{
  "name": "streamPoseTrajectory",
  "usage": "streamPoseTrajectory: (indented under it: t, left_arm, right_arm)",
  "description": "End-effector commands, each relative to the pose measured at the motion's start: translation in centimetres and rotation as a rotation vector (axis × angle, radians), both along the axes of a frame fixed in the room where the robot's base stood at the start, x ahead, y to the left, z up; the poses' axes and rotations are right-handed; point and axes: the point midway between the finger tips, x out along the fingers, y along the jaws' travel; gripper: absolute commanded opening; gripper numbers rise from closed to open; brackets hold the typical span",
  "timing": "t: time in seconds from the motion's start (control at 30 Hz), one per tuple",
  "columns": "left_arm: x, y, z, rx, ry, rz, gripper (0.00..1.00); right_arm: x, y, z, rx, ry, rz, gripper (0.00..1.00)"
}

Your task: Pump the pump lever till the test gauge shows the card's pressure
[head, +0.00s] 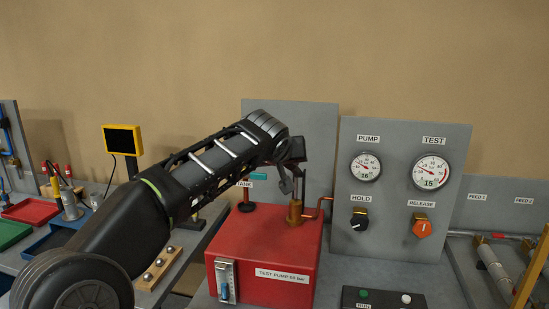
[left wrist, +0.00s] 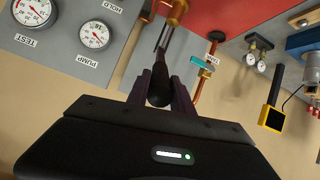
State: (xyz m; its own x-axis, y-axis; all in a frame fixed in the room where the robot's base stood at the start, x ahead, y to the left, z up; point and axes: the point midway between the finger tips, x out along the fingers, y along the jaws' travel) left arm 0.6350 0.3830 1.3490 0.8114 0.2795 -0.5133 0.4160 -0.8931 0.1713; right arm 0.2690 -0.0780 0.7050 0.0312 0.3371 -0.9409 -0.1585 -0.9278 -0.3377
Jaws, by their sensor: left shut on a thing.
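The red test pump box (head: 262,250) carries a brass pump body (head: 295,212) with the dark pump lever (head: 302,178) rising steeply from it. My left gripper (head: 288,184) is beside the lever's upper part, which it partly hides. In the left wrist view my left gripper (left wrist: 164,88) is shut on the lever's black grip (left wrist: 158,92). The test gauge (head: 431,171) shows a small 15 below its red needle; the pump gauge (head: 366,166) is left of it. Both also show in the left wrist view, the test gauge (left wrist: 33,12) and pump gauge (left wrist: 94,35). I see no card.
A box with run buttons (head: 384,298) stands in front. Pipes (head: 495,265) lie at right. Trays and a yellow-framed screen (head: 123,140) are at left.

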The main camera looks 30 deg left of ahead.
Motion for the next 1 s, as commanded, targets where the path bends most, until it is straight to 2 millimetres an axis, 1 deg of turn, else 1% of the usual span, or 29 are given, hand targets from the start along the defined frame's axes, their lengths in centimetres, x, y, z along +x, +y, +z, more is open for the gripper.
streamPoseTrajectory:
  t: [0.03,0.37,0.4,0.6,0.63,0.87,1.0]
  left_arm:
    - [0.10,-0.19,0.48,0.003,-0.005,-0.004,0.00]
    - [0.04,-0.13,0.39,0.005,-0.004,-0.002,0.00]
    - [0.04,-0.12,0.39,0.004,-0.003,-0.002,0.30]
    - [0.00,-0.06,0.24,0.002,0.000,0.000,0.47]
    - [-0.01,-0.06,0.23,0.002,0.000,0.000,0.49]
    - [-0.04,-0.03,0.15,0.002,0.003,0.001,0.49]
    - [-0.51,-0.21,0.39,0.002,0.001,0.001,0.49]
  right_arm:
    - [-0.02,-0.03,0.15,-0.001,0.001,-0.001,0.36]
    - [-0.02,-0.03,0.06,-0.001,0.001,-0.001,0.36]
    - [-0.02,-0.03,0.07,-0.001,0.001,-0.001,0.36]
    - [-0.01,-0.03,0.08,-0.001,0.000,0.000,0.36]
    - [-0.01,-0.03,0.08,-0.001,0.000,0.000,0.36]
    - [-0.01,-0.02,0.07,0.000,0.000,0.000,0.36]
    - [0.00,0.00,-0.23,0.000,0.000,0.000,0.36]
